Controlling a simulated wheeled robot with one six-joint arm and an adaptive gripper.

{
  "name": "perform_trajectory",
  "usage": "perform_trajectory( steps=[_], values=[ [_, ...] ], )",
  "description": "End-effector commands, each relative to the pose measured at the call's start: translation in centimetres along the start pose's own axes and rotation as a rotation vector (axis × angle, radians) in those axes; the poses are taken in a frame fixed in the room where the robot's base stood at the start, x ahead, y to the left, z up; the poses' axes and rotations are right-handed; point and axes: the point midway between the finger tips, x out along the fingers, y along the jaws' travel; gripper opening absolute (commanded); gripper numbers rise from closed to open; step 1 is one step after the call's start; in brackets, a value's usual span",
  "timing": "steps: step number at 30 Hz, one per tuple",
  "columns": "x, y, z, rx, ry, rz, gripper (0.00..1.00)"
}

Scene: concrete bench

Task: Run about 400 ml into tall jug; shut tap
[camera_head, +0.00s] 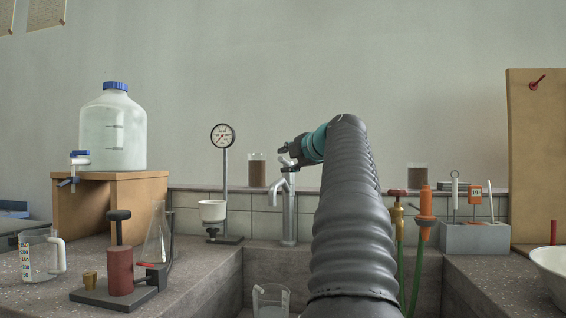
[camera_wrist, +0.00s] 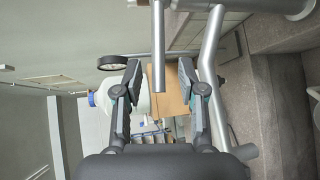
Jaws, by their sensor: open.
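A grey metal tap (camera_head: 288,215) stands at the back of the sink, its spout bent to the left. No stream shows below the spout. My gripper (camera_head: 287,160) is at the top of the tap, partly hidden by my arm. In the wrist view my gripper (camera_wrist: 159,66) is open, and a thin metal rod, seemingly the tap's lever (camera_wrist: 158,50), shows between its fingers; contact is unclear. A clear jug (camera_head: 271,297) stands in the sink, its lower part cut off by the frame. A graduated jug with a white handle (camera_head: 41,258) stands on the left bench. Which is taller is unclear.
A large bottle with blue cap and spigot (camera_head: 113,130) sits on a wooden stand (camera_head: 130,190). A gauge stand (camera_head: 224,180), a red cylinder on a base (camera_head: 120,270) and a flask are left of the sink.

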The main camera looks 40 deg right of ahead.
Motion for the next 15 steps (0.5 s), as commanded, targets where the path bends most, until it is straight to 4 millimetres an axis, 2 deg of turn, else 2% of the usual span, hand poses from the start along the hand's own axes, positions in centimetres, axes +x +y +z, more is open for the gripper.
perform_trajectory(
  steps=[3,9,15],
  values=[
    [-2.6,0.1,0.1,0.001,-0.004,0.001,0.4],
    [-6.4,0.0,0.1,0.0,-0.004,-0.001,0.4],
    [-8.7,0.0,0.0,0.0,-0.002,-0.001,0.4]
  ],
)
